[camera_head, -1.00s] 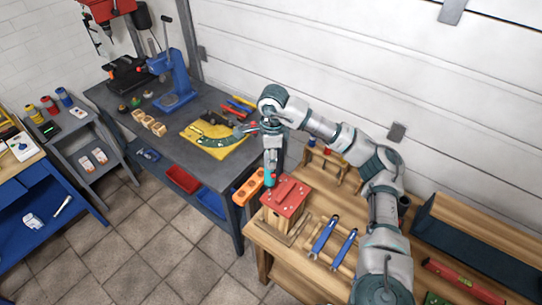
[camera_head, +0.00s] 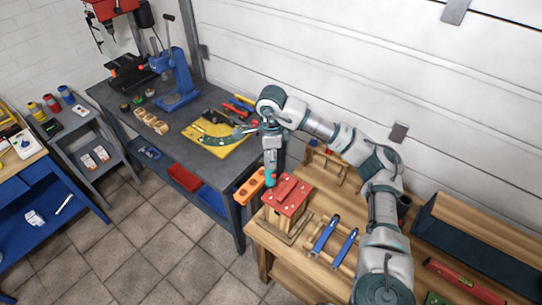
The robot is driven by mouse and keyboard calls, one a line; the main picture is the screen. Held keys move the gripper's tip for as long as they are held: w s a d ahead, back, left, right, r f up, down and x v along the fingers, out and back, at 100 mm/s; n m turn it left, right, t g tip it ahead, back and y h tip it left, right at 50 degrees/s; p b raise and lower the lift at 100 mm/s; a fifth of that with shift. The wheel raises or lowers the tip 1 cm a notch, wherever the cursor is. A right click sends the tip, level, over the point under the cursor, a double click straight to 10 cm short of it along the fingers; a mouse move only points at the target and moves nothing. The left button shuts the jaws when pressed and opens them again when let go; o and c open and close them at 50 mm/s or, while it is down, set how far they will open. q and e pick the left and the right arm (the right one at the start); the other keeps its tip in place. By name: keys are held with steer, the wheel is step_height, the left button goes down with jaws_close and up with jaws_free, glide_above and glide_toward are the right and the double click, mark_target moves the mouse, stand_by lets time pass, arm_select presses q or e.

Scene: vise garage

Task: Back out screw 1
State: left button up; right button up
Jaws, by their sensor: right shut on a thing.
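My right gripper (camera_head: 272,152) points down above the far left corner of a small wooden box with a red top (camera_head: 288,196). It is shut on a screwdriver with a teal handle (camera_head: 271,174), whose lower end meets or nearly meets the red top. Small pale screw heads show on the red top, but I cannot tell which is screw 1. The tool's tip is too small to make out. My left gripper is not in view.
The box stands on a wooden workbench (camera_head: 318,280). Two blue-handled tools (camera_head: 325,235) lie to its right. An orange block with holes (camera_head: 250,186) is on its left. A dark metal table (camera_head: 215,105) with a yellow mat stands behind left.

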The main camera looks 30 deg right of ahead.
steer(key=shift+f, duration=0.25)
stand_by(0.4)
steer(key=shift+s+a+r, duration=0.1)
steer(key=shift+s+r, duration=0.05)
steer(key=shift+r, duration=0.05)
stand_by(1.1)
steer(key=shift+r, duration=0.1)
steer(key=r+p, duration=0.2)
steer(key=r, duration=0.1)
steer(key=shift+w, duration=0.2)
steer(key=shift+r+p, duration=1.65)
steer(key=shift+r, duration=0.45)
